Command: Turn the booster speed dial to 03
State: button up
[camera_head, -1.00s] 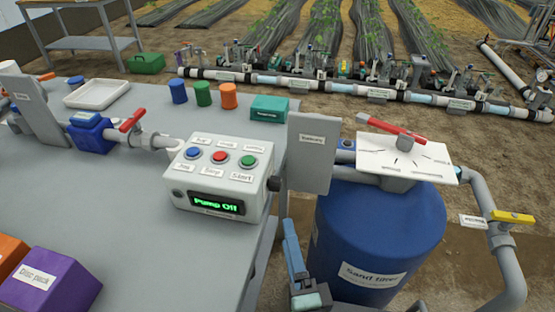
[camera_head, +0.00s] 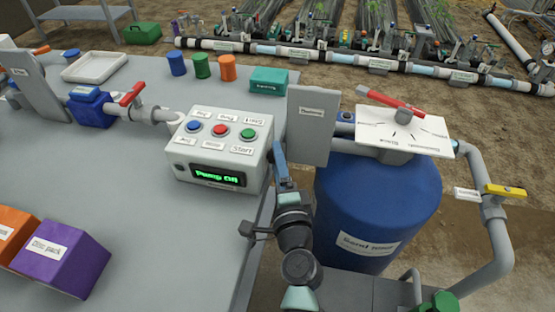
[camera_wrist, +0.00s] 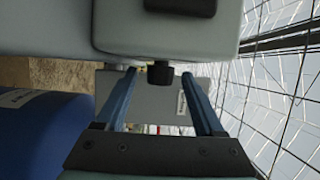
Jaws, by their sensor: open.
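The control box (camera_head: 222,150) stands at the table's right edge, with blue, red and green buttons on top and a lit green display (camera_head: 217,175) that seems to read "Pump Off". A black knob (camera_wrist: 160,74) sticks out from the box's side in the wrist view, probably the speed dial. In the head view my gripper hides it. My gripper (camera_head: 281,160) is at the box's right side. In the wrist view its blue fingers (camera_wrist: 159,80) are apart, with the knob appearing between their tips; I cannot tell whether they touch it. No speed number is readable.
A grey upright plate (camera_head: 313,125) stands just right of my gripper. The blue sand filter (camera_head: 375,205) and pipe with a yellow-handled valve (camera_head: 505,190) are farther right. A purple box (camera_head: 60,258) is on the table, whose middle is clear.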

jog(key=shift+w, duration=0.25)
grip_shut()
